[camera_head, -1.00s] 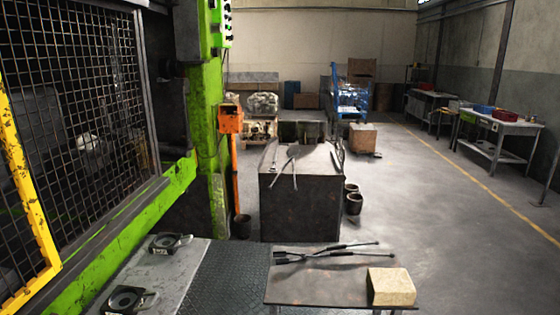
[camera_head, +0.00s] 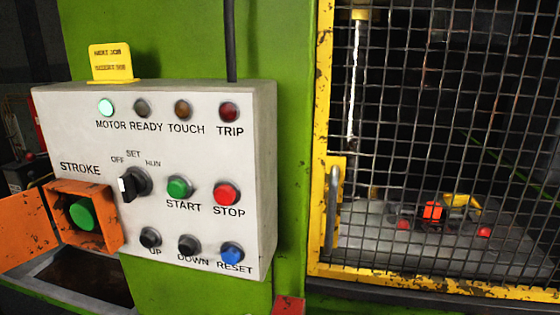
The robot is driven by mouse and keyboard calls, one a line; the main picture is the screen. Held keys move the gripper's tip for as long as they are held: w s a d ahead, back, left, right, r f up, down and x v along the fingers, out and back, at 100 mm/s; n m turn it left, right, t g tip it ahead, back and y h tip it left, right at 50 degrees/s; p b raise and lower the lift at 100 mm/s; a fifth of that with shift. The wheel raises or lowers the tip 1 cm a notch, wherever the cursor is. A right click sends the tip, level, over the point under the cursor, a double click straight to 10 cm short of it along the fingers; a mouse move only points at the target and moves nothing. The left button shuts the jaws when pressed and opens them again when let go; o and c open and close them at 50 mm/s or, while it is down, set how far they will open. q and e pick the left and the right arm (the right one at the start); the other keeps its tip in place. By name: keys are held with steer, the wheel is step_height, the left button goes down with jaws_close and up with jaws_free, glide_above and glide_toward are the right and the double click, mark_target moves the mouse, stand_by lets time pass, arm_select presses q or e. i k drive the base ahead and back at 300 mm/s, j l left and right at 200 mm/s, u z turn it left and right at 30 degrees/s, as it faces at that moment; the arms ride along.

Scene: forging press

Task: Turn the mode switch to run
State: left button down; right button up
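The mode switch (camera_head: 134,184) is a black rotary knob with a white mark on its handle, on the white control panel (camera_head: 215,115). Labels OFF, SET and RUN sit around its top. Its white-marked end points to the left and slightly down, on the side of OFF; the exact position is hard to tell. The MOTOR lamp (camera_head: 106,107) glows pale green. The READY, TOUCH and TRIP lamps look dark. Neither of my grippers shows in the head view.
Near the switch are the green START button (camera_head: 179,188), red STOP button (camera_head: 227,195), and UP, DOWN and RESET buttons below. An open orange box (camera_head: 75,190) holds the green STROKE button (camera_head: 82,214). A yellow-framed mesh guard (camera_head: 326,130) stands at right.

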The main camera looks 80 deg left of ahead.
mark_target(132, 184)
steer(key=j+u, duration=0.1)
steer(key=u, duration=3.3)
steer(key=j+z, duration=0.75)
steer(key=i+l, duration=0.05)
steer(key=l, duration=0.05)
